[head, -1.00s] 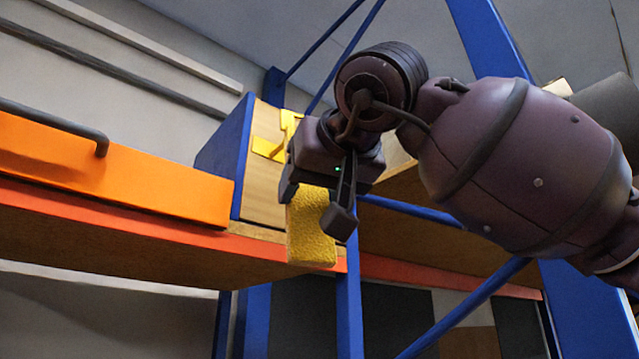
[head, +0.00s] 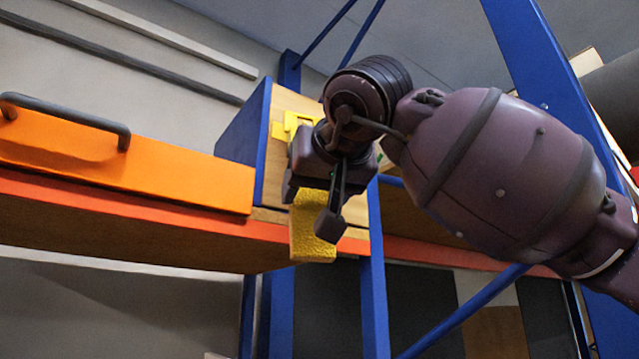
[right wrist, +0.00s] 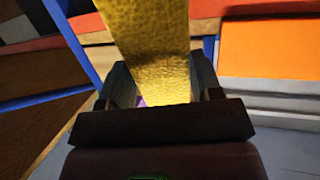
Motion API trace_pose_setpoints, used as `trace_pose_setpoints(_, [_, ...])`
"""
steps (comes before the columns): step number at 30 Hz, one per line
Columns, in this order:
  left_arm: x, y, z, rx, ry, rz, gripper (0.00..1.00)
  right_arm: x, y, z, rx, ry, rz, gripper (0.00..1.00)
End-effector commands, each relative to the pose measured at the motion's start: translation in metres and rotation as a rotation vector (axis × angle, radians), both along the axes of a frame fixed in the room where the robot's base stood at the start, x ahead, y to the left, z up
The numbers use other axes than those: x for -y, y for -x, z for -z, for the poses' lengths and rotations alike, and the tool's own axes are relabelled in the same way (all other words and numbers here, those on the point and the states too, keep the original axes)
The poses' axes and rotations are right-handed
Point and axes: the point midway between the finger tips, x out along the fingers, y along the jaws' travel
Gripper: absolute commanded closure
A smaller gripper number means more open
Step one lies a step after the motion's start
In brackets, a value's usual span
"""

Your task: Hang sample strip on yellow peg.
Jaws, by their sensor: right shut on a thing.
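The sample strip (head: 311,240) is yellow and textured. It hangs below my right gripper (head: 309,205) in the head view, and its upper part is hidden by the gripper. The right gripper is shut on the strip. In the right wrist view the strip (right wrist: 152,38) runs between the two fingers of the right gripper (right wrist: 161,82). The yellow peg (head: 291,124) is on the wooden face of a blue-sided box, just up and left of the gripper. The gripper partly covers it. I cannot tell the gap in depth. My left gripper is not in view.
An orange drawer front (head: 130,170) with a dark bar handle stands left of the box (head: 243,140). The shelf's red-orange edge (head: 130,211) runs below both. Blue rack posts (head: 374,290) stand behind and right of the gripper. Open space lies below the shelf.

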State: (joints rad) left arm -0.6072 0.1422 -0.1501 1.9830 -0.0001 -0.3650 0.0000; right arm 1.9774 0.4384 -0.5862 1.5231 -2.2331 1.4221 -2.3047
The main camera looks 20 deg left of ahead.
Motion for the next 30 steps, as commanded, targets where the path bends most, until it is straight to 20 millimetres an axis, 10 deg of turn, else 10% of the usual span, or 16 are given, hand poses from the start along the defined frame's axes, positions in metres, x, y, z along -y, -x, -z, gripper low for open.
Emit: trace_pose_setpoints(30, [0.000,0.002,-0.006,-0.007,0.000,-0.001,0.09,-0.022,-0.016,0.011,-0.001,-0.001,-0.001,0.65])
